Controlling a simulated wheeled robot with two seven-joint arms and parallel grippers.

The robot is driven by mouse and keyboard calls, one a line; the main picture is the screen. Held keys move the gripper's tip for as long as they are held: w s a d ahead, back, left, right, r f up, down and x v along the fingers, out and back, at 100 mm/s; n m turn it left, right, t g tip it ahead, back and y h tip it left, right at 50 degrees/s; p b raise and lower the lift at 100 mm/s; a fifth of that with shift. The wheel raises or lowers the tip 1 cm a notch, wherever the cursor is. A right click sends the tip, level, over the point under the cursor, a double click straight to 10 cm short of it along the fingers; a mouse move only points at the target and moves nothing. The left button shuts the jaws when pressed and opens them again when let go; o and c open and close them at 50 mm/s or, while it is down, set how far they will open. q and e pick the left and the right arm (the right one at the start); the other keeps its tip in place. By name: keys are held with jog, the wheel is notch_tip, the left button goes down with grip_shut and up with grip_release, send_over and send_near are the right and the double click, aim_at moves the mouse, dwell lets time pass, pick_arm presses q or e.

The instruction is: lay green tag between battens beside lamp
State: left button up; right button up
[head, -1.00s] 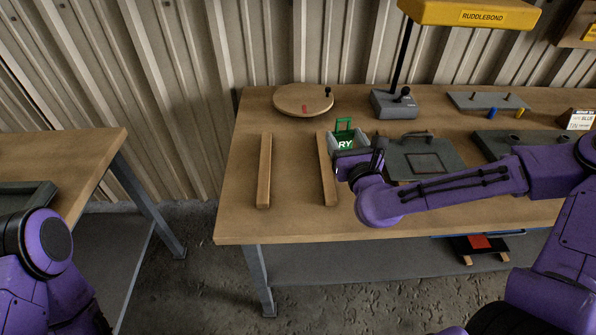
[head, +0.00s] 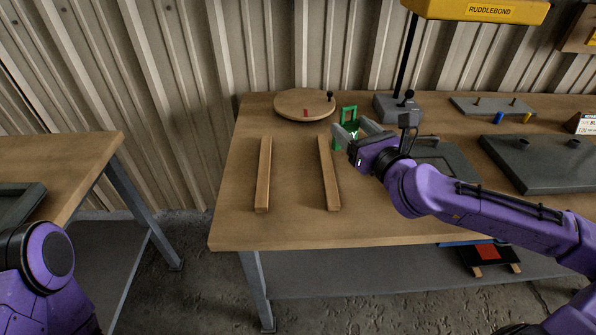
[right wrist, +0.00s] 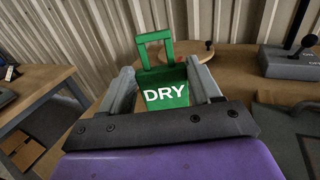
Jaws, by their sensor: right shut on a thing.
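My right gripper (head: 360,132) is shut on the green tag (head: 348,114). In the right wrist view the tag (right wrist: 165,88) stands between the two grey fingers, with white letters "DRY" and an open loop handle on top. In the head view the gripper hides much of the tag, which is held to the right of the right batten. Two wooden battens lie roughly parallel on the bench: the left batten (head: 263,175) and the right batten (head: 329,174), with bare wood between them. The yellow lamp (head: 478,11) stands at the back on a grey base (head: 398,108). My left gripper is out of view.
A round wooden disc (head: 296,103) with a black knob and red mark lies behind the battens. A grey plate (head: 445,160) is partly behind my right arm. A dark slab (head: 540,165) and a pegged plate (head: 478,106) lie further right. A second table (head: 70,160) stands left.

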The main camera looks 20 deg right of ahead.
jog(key=w+a+f+b, duration=0.1)
jog(key=w+a+f, duration=0.1)
jog(key=a+f, duration=0.1)
jog(key=w+a+f+b, duration=0.1)
jog(key=w+a+f, duration=0.1)
jog(key=a+f, duration=0.1)
jog(key=w+a+f+b, duration=0.2)
jog(key=a, duration=0.1)
jog(key=shift+w+a+f, duration=0.1)
jog(key=shift+a+f, duration=0.25)
jog(key=shift+f, duration=0.05)
notch_tip(320, 180, down, 3)
jog(key=shift+a+r, duration=0.15)
jog(key=shift+w+f, duration=0.1)
jog(key=shift+f, duration=0.2)
jog(key=shift+f+b, duration=0.2)
jog(key=shift+b, duration=0.25)
jog(key=o, duration=1)
jog(key=shift+o, duration=0.2)
jog(key=shift+r, duration=0.1)
